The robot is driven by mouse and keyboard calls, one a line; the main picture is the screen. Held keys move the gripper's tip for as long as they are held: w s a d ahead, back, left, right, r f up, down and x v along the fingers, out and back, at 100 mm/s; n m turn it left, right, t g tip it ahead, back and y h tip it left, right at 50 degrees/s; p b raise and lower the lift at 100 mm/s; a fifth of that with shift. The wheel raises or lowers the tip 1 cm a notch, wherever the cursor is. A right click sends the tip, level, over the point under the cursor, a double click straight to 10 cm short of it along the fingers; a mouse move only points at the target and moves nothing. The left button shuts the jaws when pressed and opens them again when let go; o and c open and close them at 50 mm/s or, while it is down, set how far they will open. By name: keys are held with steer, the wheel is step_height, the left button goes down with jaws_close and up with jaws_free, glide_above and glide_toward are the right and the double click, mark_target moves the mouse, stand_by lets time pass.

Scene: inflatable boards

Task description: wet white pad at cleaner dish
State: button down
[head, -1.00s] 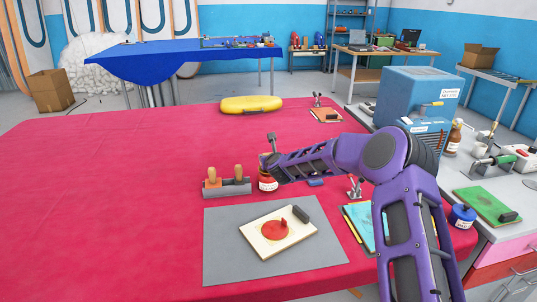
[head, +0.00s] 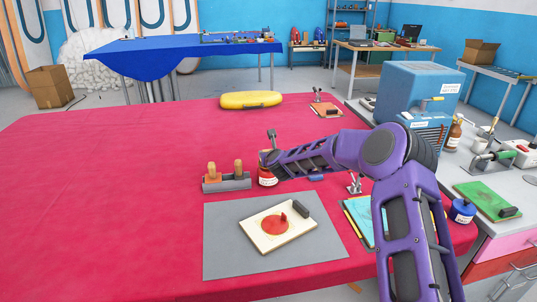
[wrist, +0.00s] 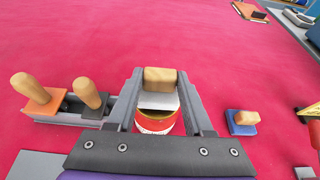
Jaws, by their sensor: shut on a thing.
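My gripper (wrist: 160,104) is shut on the wooden handle (wrist: 160,76) of the white pad (wrist: 158,100). The white pad hangs right over the mouth of a round red-rimmed container (wrist: 154,124), which looks like the cleaner dish. I cannot tell whether the pad touches what is inside. In the head view the same container (head: 267,178) stands on the red table with a white label, and the end of my arm is just above it. My fingers and the pad are mostly hidden there.
A grey holder (wrist: 68,118) with two wooden-handled pads stands left of the container. A blue pad (wrist: 241,123) lies to its right. A framed board with a red disc (head: 283,236) lies on a grey mat (head: 225,255) in front. The left table (head: 90,200) is clear.

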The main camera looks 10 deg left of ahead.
steer(key=shift+s+f+b, duration=0.1)
steer(key=shift+f+b, duration=0.95)
steer(key=shift+b, duration=0.45)
stand_by(2.5)
steer(key=shift+r+p, duration=1.65)
steer(key=shift+r, duration=2)
